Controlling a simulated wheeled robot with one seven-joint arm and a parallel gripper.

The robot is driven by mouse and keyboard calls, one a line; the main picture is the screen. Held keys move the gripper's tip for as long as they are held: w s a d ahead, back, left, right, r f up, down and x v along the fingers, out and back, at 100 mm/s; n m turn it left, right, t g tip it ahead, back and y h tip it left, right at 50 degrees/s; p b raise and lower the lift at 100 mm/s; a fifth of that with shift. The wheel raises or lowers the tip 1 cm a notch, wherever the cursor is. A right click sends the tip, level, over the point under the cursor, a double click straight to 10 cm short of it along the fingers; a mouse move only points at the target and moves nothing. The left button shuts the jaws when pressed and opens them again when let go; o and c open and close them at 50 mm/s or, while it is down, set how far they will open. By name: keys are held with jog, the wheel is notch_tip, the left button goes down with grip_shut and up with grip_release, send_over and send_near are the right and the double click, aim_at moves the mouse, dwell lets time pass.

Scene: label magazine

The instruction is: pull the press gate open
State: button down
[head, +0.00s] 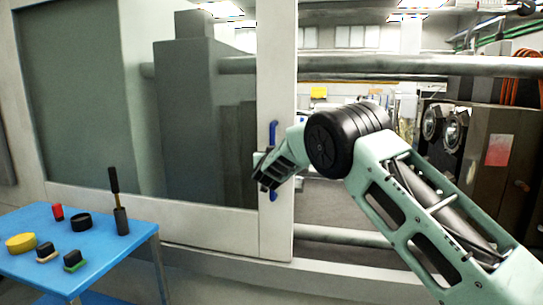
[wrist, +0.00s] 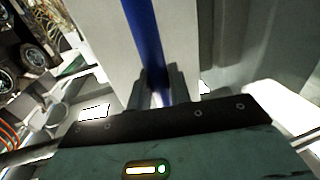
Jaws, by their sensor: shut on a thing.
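The press gate (head: 278,95) is a large pale sliding frame with a dark window, standing at the left of the head view. An opening lies to the right of its edge. A blue upright handle (head: 273,133) is on the gate's right edge. My gripper (head: 264,180) is at the lower part of the handle, shut on it. In the wrist view the blue handle (wrist: 143,35) runs down between my gripper's fingers (wrist: 160,88). The fingers hide part of the handle.
A blue table (head: 30,263) stands at the lower left with a yellow disc (head: 21,243), a red piece (head: 58,211), a black ring (head: 81,221) and a black upright tool (head: 121,220). Dark machinery (head: 487,150) stands at the right, beyond the opening.

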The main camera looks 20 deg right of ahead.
jog(key=shift+r, duration=0.2)
jog(key=c, duration=1.3)
grip_release()
jog(key=shift+c, duration=0.2)
jog(key=shift+f, duration=0.1)
jog(key=b+v, duration=0.4)
jog(key=v, duration=1.3)
jog(key=shift+s+b, duration=0.15)
jog(key=shift+b, duration=0.25)
